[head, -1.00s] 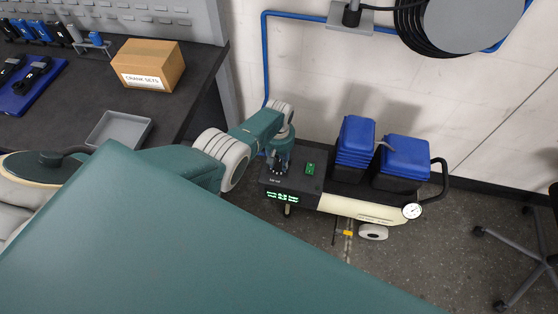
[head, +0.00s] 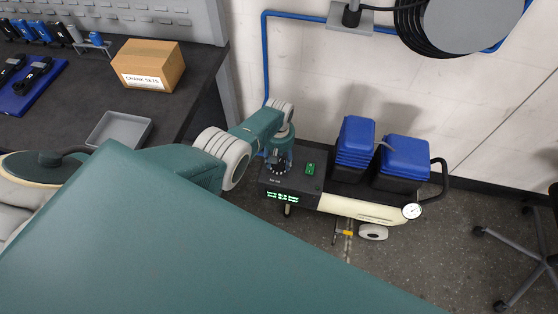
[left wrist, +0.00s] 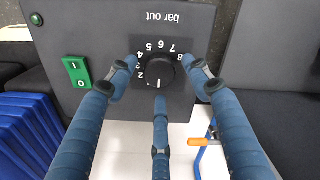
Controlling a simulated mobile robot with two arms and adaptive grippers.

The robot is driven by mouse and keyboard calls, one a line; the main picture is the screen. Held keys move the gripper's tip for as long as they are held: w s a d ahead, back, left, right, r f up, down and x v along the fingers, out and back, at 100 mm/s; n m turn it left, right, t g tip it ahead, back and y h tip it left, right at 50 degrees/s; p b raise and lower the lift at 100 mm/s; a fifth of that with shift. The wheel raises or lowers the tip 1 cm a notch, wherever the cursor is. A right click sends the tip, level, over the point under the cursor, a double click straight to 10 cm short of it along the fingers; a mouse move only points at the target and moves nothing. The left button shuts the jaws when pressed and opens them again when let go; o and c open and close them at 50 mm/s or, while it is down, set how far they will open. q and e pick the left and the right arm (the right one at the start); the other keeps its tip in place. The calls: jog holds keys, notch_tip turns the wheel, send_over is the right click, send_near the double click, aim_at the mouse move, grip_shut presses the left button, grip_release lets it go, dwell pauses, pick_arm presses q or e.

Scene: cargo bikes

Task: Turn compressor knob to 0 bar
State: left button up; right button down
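The compressor (head: 345,206) stands on the floor, with a dark control panel (head: 305,182) on its left end. In the left wrist view, the panel shows upside down with "bar out" on it. The round black knob (left wrist: 160,71) sits in a numbered dial (left wrist: 161,46). Its white mark points toward the bottom of that picture, past the 2; a 0 is not readable. My left gripper (head: 278,160) is over the panel. In the left wrist view, its blue fingers (left wrist: 159,80) are spread around the knob, apart from it. My right gripper is not in view.
A green switch (left wrist: 77,72) sits beside the knob, and a lit display (head: 282,197) is on the panel. Blue-lidded containers (head: 404,157) ride on the compressor. A workbench (head: 60,113) with a cardboard box (head: 148,66) stands left. A wall is behind.

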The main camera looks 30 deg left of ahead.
pick_arm(q)
jog(key=shift+s, duration=0.1)
notch_tip(320, 180, up, 12)
dwell(0.8)
jog(key=shift+f, duration=0.15)
